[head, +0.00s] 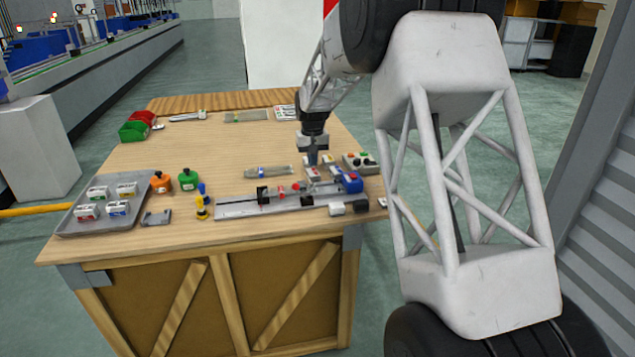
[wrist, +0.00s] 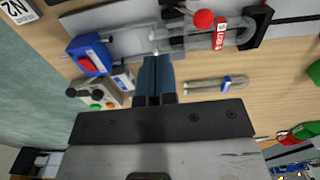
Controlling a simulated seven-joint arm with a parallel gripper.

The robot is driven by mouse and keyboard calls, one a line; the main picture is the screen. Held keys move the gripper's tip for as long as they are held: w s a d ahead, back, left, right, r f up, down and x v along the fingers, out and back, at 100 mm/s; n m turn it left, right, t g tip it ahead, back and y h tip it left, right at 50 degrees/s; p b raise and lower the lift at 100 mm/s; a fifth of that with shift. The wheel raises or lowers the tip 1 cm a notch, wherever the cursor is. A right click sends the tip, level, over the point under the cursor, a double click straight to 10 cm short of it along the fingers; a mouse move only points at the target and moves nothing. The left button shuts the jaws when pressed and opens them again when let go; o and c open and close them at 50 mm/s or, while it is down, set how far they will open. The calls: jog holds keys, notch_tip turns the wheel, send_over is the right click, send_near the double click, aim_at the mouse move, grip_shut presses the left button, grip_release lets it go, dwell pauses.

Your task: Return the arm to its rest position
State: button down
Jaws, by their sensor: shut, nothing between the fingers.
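My gripper (head: 312,160) hangs pointing down over the right part of the wooden workbench (head: 190,150). In the wrist view its two dark blue fingers (wrist: 154,75) are shut against each other with nothing between them. The fingertips appear beside the grey metal fixture (head: 235,210), close to its clear glass piece; I cannot tell whether they touch it. The fixture carries a blue block (head: 350,183), which shows in the wrist view (wrist: 90,60) with a red face. A red knob (wrist: 204,18) and a red label (wrist: 220,33) are near the glass.
A button box (head: 360,161) stands just right of my gripper. A tube with a blue band (head: 268,171) lies to its left. A grey tray (head: 70,221) holds several small boxes; orange (head: 161,182) and green (head: 188,180) bottles stand nearby. The back middle of the bench is mostly clear.

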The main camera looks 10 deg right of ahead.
jog(key=shift+s+r, duration=0.1)
dwell(0.3)
jog(key=s+a+r+t, duration=0.1)
jog(key=s+r, duration=0.5)
jog(key=s, duration=0.7)
jog(key=s+r, duration=0.7)
jog(key=s, duration=0.6)
jog(key=s+f, duration=0.2)
jog(key=s, duration=1.4)
jog(key=s+f+t, duration=0.1)
jog(key=s, duration=1.5)
jog(key=shift+a+f+t, duration=0.3)
jog(key=shift+a+f, duration=0.1)
